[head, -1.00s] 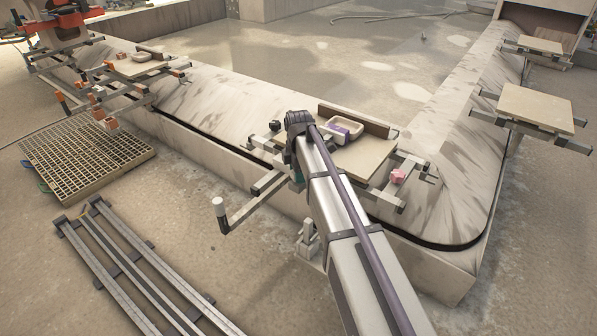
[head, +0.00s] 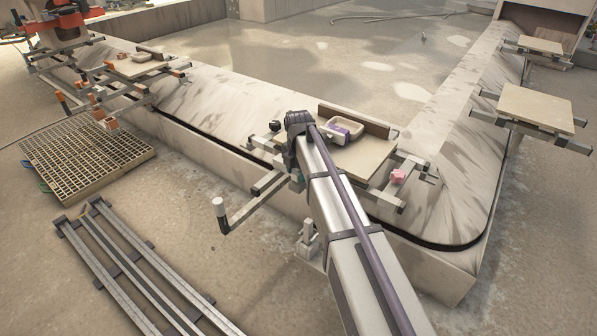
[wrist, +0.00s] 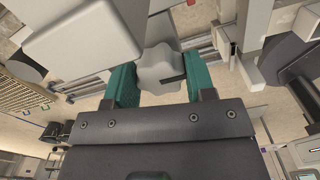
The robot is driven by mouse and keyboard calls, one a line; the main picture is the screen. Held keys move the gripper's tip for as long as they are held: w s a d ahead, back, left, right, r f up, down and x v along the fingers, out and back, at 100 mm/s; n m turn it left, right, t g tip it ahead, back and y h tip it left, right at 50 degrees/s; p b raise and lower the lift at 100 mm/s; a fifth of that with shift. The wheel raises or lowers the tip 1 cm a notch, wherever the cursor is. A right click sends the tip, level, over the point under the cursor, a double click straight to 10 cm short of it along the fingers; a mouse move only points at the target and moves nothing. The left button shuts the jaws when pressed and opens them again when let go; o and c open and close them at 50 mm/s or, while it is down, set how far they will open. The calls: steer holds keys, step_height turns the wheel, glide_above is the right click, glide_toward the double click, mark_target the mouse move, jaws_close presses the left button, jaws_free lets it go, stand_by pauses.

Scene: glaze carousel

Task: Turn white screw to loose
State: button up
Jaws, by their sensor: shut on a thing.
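The white screw (wrist: 160,70) is a pale lobed knob at the top middle of the wrist view. My gripper (wrist: 157,76) has its two green fingers on either side of the knob, shut on it. How far the knob is turned cannot be told. In the head view my arm hides the knob and nearly all of the gripper. The knob's frame carries a board (head: 367,157) with a basin on it, at the carousel's near edge.
A pink knob (head: 398,177) and a dark knob (head: 275,126) sit on the same frame. Metal rails (head: 140,270) and a grating (head: 85,157) lie on the floor at left.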

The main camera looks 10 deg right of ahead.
steer(key=o, duration=0.9)
steer(key=shift+o, duration=0.2)
step_height(320, 180, up, 11)
steer(key=p, duration=1)
steer(key=shift+p, duration=0.4)
steer(key=shift+f, duration=0.1)
